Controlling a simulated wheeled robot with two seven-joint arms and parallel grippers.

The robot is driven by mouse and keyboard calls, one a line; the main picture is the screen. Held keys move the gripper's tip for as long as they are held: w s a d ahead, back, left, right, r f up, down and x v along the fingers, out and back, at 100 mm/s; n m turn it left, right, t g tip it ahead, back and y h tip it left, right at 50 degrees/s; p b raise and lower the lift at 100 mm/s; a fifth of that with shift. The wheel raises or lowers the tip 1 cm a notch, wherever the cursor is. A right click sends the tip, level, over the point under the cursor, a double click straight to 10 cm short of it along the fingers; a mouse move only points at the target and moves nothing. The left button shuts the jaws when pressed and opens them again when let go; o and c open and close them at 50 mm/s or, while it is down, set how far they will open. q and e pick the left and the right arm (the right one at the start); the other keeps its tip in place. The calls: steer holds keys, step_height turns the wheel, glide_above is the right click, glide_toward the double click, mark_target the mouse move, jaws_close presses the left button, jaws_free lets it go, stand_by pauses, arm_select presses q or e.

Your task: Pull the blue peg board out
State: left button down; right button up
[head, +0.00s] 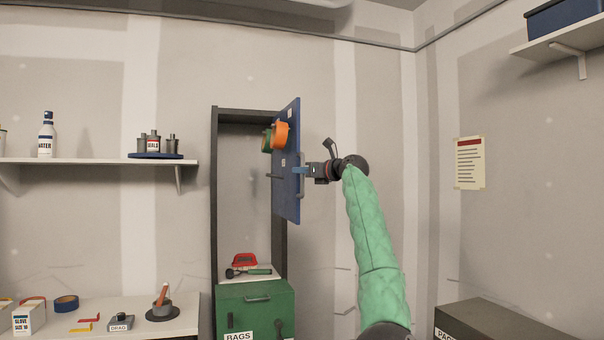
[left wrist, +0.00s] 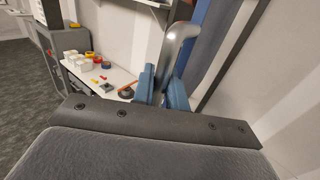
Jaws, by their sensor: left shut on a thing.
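The blue peg board (head: 287,200) stands upright, seen nearly edge-on, jutting out from the dark tall frame (head: 214,180). Orange and green rings (head: 280,133) hang on its left face. A grey bar handle (head: 301,187) is on its right side. My left gripper (head: 303,170) comes from the right and is shut on this handle. In the left wrist view, the silver handle (left wrist: 178,42) runs between the blue finger pads of my left gripper (left wrist: 163,88), with the blue board (left wrist: 207,45) behind it. My right gripper is not in view.
Below the board, a shelf holds a red-handled item (head: 245,260) and a green-handled tool (head: 250,272), above a green bags box (head: 255,308). A bench (head: 185,322) with small items stands left, under a wall shelf (head: 100,162). A dark box (head: 485,320) stands lower right.

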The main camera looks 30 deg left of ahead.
arm_select(q)
steer(key=c, duration=1.6)
jaws_free()
steer(key=shift+d+f, duration=0.1)
steer(key=shift+f, duration=0.05)
steer(key=shift+o, duration=0.6)
steer(key=shift+s+d+r, duration=0.1)
steer(key=shift+d+r, duration=0.1)
steer(key=shift+f, duration=0.1)
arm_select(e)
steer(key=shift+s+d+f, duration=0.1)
